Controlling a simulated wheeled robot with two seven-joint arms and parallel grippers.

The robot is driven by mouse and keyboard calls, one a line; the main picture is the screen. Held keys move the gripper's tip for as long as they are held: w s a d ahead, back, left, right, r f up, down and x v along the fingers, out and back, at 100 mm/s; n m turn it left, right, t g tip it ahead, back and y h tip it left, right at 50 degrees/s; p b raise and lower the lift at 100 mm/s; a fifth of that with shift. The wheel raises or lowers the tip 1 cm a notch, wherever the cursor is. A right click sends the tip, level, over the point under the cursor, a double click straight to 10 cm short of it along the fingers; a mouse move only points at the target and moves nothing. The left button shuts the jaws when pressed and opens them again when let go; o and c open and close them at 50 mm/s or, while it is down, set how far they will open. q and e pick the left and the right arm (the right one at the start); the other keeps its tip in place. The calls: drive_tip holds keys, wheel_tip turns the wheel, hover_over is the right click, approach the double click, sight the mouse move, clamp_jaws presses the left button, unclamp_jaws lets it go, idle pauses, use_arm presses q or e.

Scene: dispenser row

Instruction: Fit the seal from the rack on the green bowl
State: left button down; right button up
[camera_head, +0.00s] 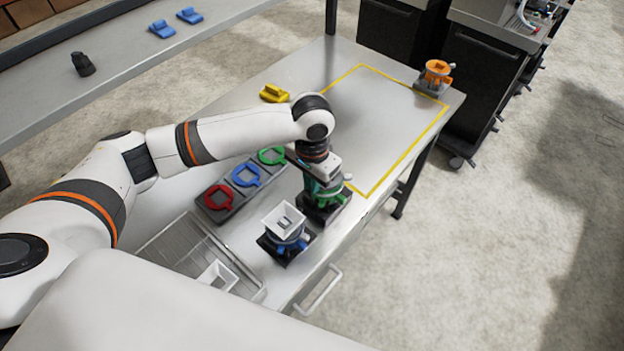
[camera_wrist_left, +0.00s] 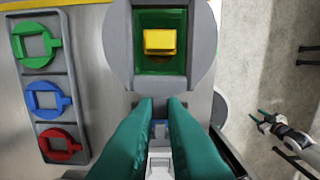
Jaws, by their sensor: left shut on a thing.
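My left gripper (camera_head: 318,180) is over the green bowl (camera_head: 333,199) on its dark stand in the head view. In the left wrist view, my left gripper (camera_wrist_left: 160,104) is shut on the tab of a grey round seal (camera_wrist_left: 117,48) with a square opening. Through the opening show green walls of the bowl (camera_wrist_left: 184,62) and a yellow block (camera_wrist_left: 160,41). Whether seal and bowl touch cannot be told. The rack (camera_head: 232,208) holds red (camera_head: 212,205), blue (camera_head: 236,178) and green (camera_head: 262,157) rings. My right gripper (camera_wrist_left: 261,121) shows small in the wrist view, open and empty.
A blue dispenser (camera_head: 289,246) with a white square hopper (camera_head: 278,217) stands close in front of the green one. An orange dispenser (camera_head: 437,72) is at the far corner. A yellow piece (camera_head: 273,94) lies behind my arm. The yellow-outlined area (camera_head: 385,120) is clear.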

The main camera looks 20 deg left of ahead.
use_arm(q)
drive_tip(key=shift+f, duration=0.5)
drive_tip(key=c, duration=1.8)
unclamp_jaws()
drive_tip(key=shift+r, duration=0.15)
drive_tip(key=shift+r+p, duration=1.65)
drive_tip(key=shift+p, duration=1.05)
drive_tip(key=shift+o, duration=0.2)
drive_tip(key=o, duration=0.5)
